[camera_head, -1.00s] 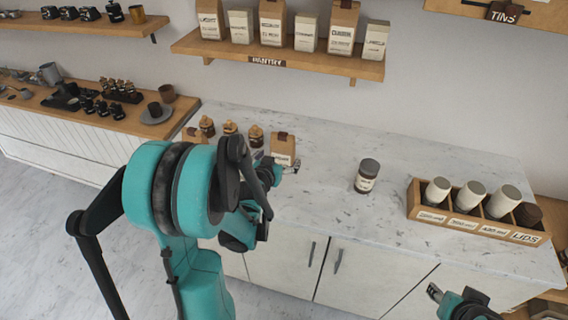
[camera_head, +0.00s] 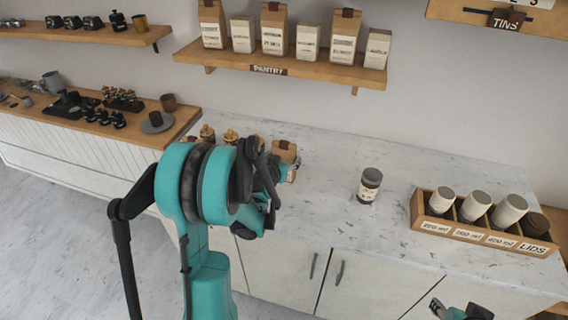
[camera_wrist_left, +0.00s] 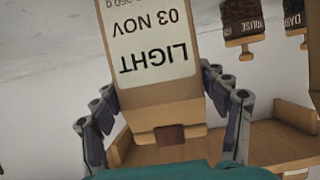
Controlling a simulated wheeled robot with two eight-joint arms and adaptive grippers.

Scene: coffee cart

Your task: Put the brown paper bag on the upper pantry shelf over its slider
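The brown paper bag (camera_head: 287,151) stands on the marble counter, partly hidden by my left arm in the head view. In the left wrist view the bag (camera_wrist_left: 155,88) appears upside down, with a white "LIGHT 03 NOV" label and a dark brown clip. My left gripper (camera_wrist_left: 160,95) has one finger on each side of the bag, tips close to its edges; firm contact is not clear. The pantry shelf (camera_head: 320,74), marked "PANTRY", hangs on the wall with several brown and white bags along it. My right gripper (camera_head: 455,311) is partly visible at the lower edge, empty.
Small wooden-lidded jars (camera_head: 207,133) stand left of the bag. A dark-lidded jar (camera_head: 369,185) stands mid-counter. A wooden lids box (camera_head: 420,212) with several cups is at right. The counter between bag and jar is clear.

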